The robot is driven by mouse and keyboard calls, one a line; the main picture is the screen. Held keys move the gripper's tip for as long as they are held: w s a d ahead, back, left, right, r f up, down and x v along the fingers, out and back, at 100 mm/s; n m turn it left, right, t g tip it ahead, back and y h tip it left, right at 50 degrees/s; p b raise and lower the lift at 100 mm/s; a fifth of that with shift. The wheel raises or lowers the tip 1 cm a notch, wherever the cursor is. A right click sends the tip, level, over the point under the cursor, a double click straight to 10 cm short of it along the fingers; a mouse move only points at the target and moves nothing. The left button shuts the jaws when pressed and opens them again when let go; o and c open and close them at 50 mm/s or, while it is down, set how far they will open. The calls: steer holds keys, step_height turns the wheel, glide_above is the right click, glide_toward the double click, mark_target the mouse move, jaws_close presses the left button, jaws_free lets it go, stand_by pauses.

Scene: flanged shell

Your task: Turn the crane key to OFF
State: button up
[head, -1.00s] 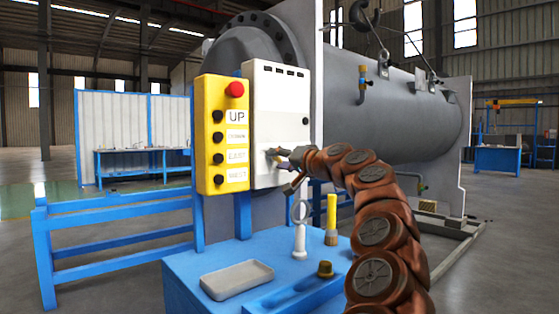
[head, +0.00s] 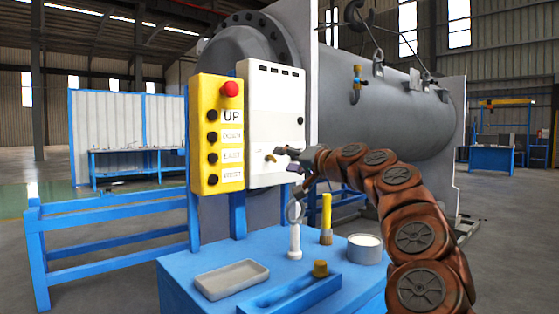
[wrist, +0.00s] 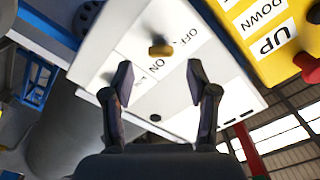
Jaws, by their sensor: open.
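The crane key (wrist: 160,50) is a small brass-coloured knob on the face of the white box (wrist: 150,98). It also shows in the head view (head: 271,158), low on the box (head: 275,100). In the wrist view the OFF label (wrist: 187,40) is right of the key and the ON label (wrist: 157,68) lies below it. I cannot tell which label it points to. My gripper (wrist: 158,76) is open and empty, with its fingertips short of the key. In the head view my gripper (head: 284,151) is just right of the key.
A yellow pendant (head: 217,135) with a red button is left of the box. The blue bench (head: 215,250) below holds a grey tray (head: 231,279), a white ring-topped post, a yellow brush (head: 326,220) and a white cup (head: 364,250). A large grey tank (head: 385,120) stands behind.

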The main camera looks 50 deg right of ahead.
steer(key=s, duration=0.6)
steer(key=shift+s+a, duration=0.35)
steer(key=shift+a, duration=0.1)
